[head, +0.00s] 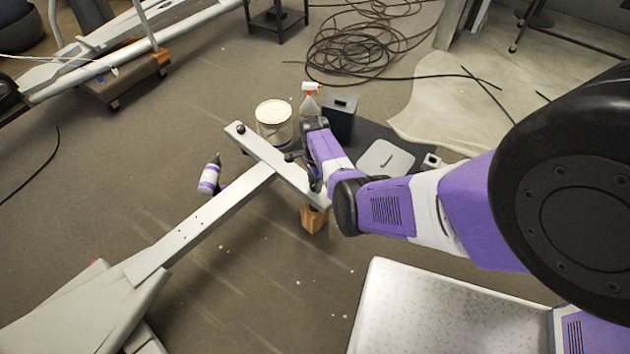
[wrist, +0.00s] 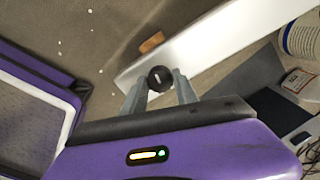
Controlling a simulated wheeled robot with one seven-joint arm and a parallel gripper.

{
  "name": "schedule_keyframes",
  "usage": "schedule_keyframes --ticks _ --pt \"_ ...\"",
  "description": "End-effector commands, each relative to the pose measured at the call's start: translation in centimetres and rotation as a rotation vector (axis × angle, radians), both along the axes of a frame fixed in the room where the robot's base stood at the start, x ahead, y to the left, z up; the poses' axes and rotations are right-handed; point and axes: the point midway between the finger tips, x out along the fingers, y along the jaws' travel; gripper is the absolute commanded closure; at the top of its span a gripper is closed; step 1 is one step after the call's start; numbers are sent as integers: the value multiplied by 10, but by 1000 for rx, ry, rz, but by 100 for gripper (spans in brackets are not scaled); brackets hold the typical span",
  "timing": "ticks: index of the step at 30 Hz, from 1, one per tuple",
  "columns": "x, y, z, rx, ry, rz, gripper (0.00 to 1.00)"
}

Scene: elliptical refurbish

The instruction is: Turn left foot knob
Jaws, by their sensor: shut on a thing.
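The elliptical's pale grey foot crossbar (head: 270,160) lies across the middle of the head view; in the wrist view the bar (wrist: 195,50) runs diagonally. A round black knob (wrist: 160,77) with a short white mark sits at the bar's end between my gripper's fingertips (wrist: 160,86). My gripper (head: 304,171) is shut on this knob, with one finger on each side. In the head view the gripper and arm hide that knob. A second dark knob (head: 240,129) shows at the bar's far left end, apart from my gripper.
A wooden block (head: 313,219) is under the near end of the crossbar. A white bucket (head: 273,125), a spray bottle (head: 309,104) and a dark box (head: 341,118) stand just behind. Coiled cable (head: 365,45) lies farther back.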

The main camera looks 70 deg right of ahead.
Motion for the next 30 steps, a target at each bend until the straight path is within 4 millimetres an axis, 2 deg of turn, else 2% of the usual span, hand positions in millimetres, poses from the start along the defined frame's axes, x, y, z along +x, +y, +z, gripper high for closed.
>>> schedule_keyframes --ticks 6,15,30 --pt "0 0 0 1 1 -178 100" --pt "0 0 -1 0 1 -340 100" --pt "-1 0 -1 1 2 -404 100"
